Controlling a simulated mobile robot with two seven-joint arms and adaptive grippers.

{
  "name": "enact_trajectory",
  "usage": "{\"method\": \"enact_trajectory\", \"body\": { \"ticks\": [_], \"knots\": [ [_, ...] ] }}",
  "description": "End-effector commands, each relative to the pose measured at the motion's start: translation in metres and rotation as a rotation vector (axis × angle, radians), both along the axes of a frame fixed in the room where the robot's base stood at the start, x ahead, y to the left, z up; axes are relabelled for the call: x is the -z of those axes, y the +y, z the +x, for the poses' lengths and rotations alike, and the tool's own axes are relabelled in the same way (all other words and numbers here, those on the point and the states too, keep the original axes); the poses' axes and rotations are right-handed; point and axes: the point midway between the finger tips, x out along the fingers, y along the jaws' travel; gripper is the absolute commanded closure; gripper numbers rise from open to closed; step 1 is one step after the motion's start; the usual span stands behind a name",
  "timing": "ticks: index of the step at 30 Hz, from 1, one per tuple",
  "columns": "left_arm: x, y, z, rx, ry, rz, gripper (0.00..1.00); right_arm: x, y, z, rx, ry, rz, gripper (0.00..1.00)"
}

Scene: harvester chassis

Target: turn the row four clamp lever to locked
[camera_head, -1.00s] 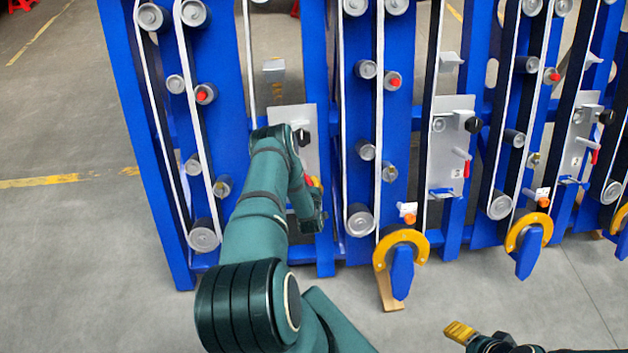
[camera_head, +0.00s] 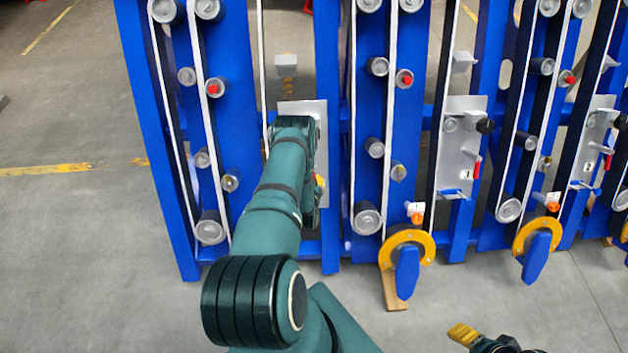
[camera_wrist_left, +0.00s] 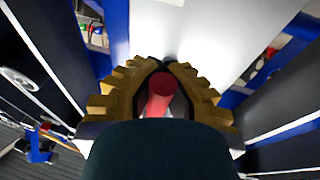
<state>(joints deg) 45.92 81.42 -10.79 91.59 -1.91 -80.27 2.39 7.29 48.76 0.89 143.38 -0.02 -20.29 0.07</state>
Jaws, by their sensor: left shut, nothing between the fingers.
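The leftmost grey clamp plate (camera_head: 321,150) stands on the blue frame, partly hidden behind my left arm. In the left wrist view, a red lever handle (camera_wrist_left: 159,93) shows between the stepped yellow fingers of my left gripper (camera_wrist_left: 166,67). The fingers are shut around the space where the handle appears, with no visible grip on it. In the head view, my left gripper (camera_head: 319,181) shows only as a small yellow patch beside my arm. My right gripper (camera_head: 463,333) is low in the head view, away from the frame; its finger gap is unclear.
Similar plates with red levers stand to the right, one at the middle (camera_head: 459,150) and one farther right (camera_head: 592,145). Rollers and white belts line the blue posts. Yellow hooks (camera_head: 408,238) stick out low at the front. The floor at left is clear.

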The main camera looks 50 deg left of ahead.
Motion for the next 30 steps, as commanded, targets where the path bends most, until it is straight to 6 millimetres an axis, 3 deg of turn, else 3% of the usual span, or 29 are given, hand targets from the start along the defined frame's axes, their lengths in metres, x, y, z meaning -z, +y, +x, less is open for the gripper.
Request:
{"method": "enact_trajectory", "body": {
  "ticks": [5, 9, 21, 30],
  "knots": [
    [0.003, -0.002, -0.003, -0.001, 0.008, -0.008, 0.97, 0.0, 0.0, 0.0, 0.0, 0.0, 0.0, 0.44],
    [0.002, -0.002, -0.002, -0.001, 0.006, -0.005, 0.52, 0.0, 0.0, 0.0, 0.0, 0.0, 0.0, 0.44],
    [-0.001, -0.004, -0.005, -0.001, 0.002, -0.003, 0.52, 0.0, 0.0, 0.0, 0.0, 0.0, 0.0, 0.44],
    [-0.015, -0.038, -0.041, 0.0, 0.006, -0.006, 0.52, 0.0, 0.0, 0.0, 0.0, 0.0, 0.0, 0.44]
  ]
}}
